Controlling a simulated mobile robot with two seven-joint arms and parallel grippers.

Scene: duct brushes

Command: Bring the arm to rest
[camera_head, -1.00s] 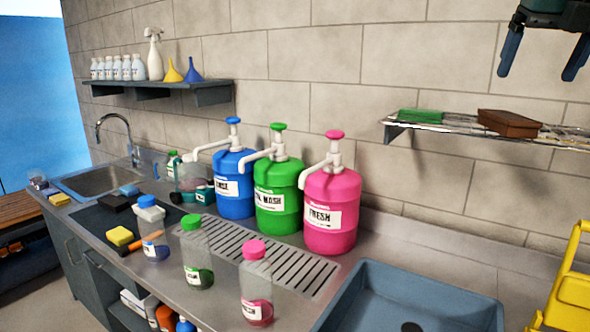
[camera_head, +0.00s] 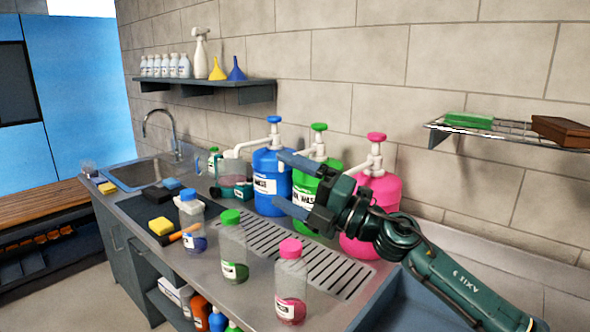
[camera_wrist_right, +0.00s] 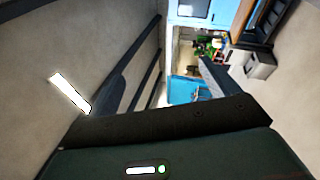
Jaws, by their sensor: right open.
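My right gripper (camera_head: 279,177) is open and empty. It hangs in the air in front of the blue pump container (camera_head: 268,198) and the green pump container (camera_head: 312,185), its two dark fingers pointing left. My right arm reaches in from the lower right and partly hides the green container and the pink pump container (camera_head: 381,190). In the right wrist view the fingers (camera_wrist_right: 160,85) are spread apart with nothing between them. My left gripper is not in view.
Clear bottles with pink (camera_head: 291,281), green (camera_head: 231,250) and blue (camera_head: 192,222) caps stand on the counter. A sink (camera_head: 145,174) is at the far left. A wire shelf (camera_head: 495,130) holds a green and a brown block. A wall shelf (camera_head: 205,83) holds bottles and funnels.

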